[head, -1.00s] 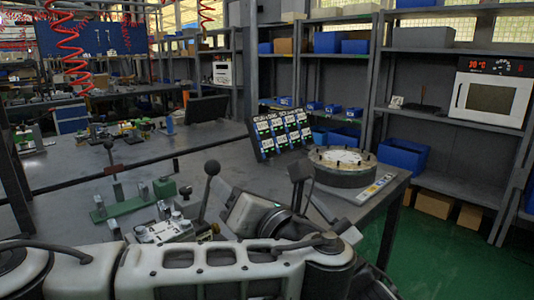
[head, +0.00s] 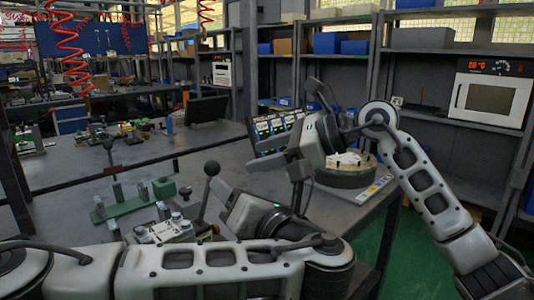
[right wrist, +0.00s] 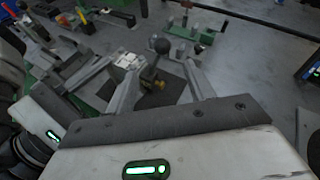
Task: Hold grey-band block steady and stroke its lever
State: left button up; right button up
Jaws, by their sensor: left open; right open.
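A pale metal valve block (head: 165,230) sits on the table in front of me, with a lever ending in a black ball knob (head: 211,168) standing beside it. No grey band can be made out. My left gripper (head: 205,228) is low beside the block, open; its fingertips are partly hidden. My right gripper (head: 283,160) is raised over the table, right of the knob, open and empty. In the right wrist view its fingers (right wrist: 160,64) are spread, with the black knob (right wrist: 159,45) and a brass fitting (right wrist: 152,82) seen between them, apart from the fingers.
A green fixture (head: 125,207) with upright metal posts stands left of the block. A round dial-like drum (head: 345,177) and a slanted panel of lit displays (head: 268,128) are at the table's right. Shelves stand behind. The middle of the table is clear.

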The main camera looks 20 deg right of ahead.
aim_at(213, 169)
jog(key=x, duration=1.2)
jog(key=shift+w+d, duration=0.1)
jog(key=shift+w, duration=0.1)
grip_shut()
dwell(0.9)
grip_release()
